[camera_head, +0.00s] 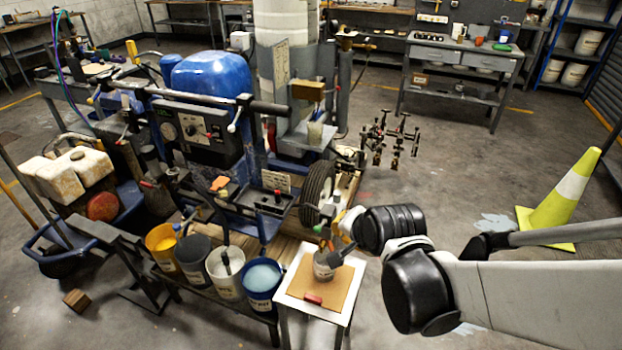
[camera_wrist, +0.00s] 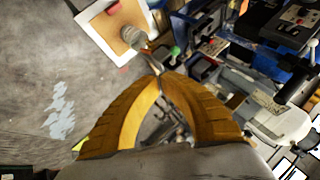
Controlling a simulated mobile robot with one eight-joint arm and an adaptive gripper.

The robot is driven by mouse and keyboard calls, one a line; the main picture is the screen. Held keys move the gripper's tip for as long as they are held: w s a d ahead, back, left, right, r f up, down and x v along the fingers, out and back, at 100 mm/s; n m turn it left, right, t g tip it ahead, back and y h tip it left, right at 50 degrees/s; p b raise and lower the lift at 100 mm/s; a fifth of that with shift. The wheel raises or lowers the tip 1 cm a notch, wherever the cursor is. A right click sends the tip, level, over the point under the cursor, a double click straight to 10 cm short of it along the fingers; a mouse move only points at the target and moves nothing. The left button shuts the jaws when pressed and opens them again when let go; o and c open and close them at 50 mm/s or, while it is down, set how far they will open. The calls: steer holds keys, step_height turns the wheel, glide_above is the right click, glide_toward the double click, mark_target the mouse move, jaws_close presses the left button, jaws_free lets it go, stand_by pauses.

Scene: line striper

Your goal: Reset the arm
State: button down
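My arm comes in from the right in the head view and reaches toward the line striper (camera_head: 205,130), a blue machine with a wheel and a control panel. My gripper (camera_wrist: 158,78) has curved yellow fingers, and their tips meet in the wrist view. I see nothing held between them. In the head view the gripper end is small and partly hidden by my dark wrist, close to a cup of tools (camera_head: 323,268). The cup stands on a brown board on a small white table (camera_head: 338,312). The cup also shows beyond the fingertips in the wrist view (camera_wrist: 134,38).
Several buckets, including a yellow one (camera_head: 160,240) and a blue one (camera_head: 262,282), stand on a low bench left of the small table. A red object (camera_head: 313,299) lies on the board. A yellow-green cone (camera_head: 563,200) stands at the right. Open floor (camera_head: 455,165) lies behind my arm.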

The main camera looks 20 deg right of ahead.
steer(key=shift+s+r, duration=0.1)
steer(key=shift+r, duration=0.05)
steer(key=s+r+n, duration=0.3)
steer(key=s+n, duration=0.2)
steer(key=s+a+r+n+g+b, duration=0.1)
steer(key=s+r+n, duration=0.2)
steer(key=s+n, duration=0.2)
steer(key=shift+s+a+n, duration=0.25)
steer(key=shift+s+n, duration=0.05)
stand_by(1.5)
